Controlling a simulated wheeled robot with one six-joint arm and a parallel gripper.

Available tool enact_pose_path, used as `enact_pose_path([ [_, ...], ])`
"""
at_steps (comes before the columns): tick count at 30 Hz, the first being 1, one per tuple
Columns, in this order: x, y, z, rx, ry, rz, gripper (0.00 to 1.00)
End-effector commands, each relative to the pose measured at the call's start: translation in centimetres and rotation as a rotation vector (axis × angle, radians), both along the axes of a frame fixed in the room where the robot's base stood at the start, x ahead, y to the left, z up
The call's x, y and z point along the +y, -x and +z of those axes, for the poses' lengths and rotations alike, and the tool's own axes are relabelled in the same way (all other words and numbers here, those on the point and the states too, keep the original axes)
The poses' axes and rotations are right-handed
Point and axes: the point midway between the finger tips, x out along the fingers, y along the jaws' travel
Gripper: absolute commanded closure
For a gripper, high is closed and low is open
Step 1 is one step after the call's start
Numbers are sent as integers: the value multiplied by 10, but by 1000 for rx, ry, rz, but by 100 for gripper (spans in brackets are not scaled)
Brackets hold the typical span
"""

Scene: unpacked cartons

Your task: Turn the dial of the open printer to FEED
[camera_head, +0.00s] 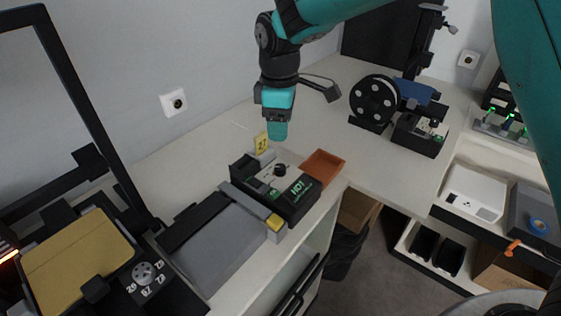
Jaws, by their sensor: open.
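My gripper (278,131) points down above and behind a black machine with a green-lettered HOT label (302,187). Only one teal finger shows clearly, and nothing is seen held. The machine's top carries a round dark knob (279,170) on a light panel; its setting is too small to read. My gripper is apart from the knob. A second black machine with a spool (375,101) stands farther back, with a small light panel (430,127) on its front unit. I cannot tell for sure which machine is the open printer, and no FEED mark is legible.
A black frame machine (60,75) with a tan plate (77,262) and a numbered dial (145,273) stands at left. A yellow tag (261,143) is beside my gripper. An orange tray (323,166) lies right of the HOT machine. The bench behind is mostly clear.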

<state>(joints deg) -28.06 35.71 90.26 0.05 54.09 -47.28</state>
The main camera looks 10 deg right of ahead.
Motion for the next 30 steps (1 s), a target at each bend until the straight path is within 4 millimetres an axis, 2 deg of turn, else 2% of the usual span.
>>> enact_pose_path([
  [9,-1,1,-72,5,2,-2,44],
  [15,-1,1,-104,2,0,-2,44],
  [21,0,0,-119,0,0,-2,44],
  [29,0,0,-121,-1,-1,-2,44],
  [30,0,0,-120,-1,-1,-2,48],
])
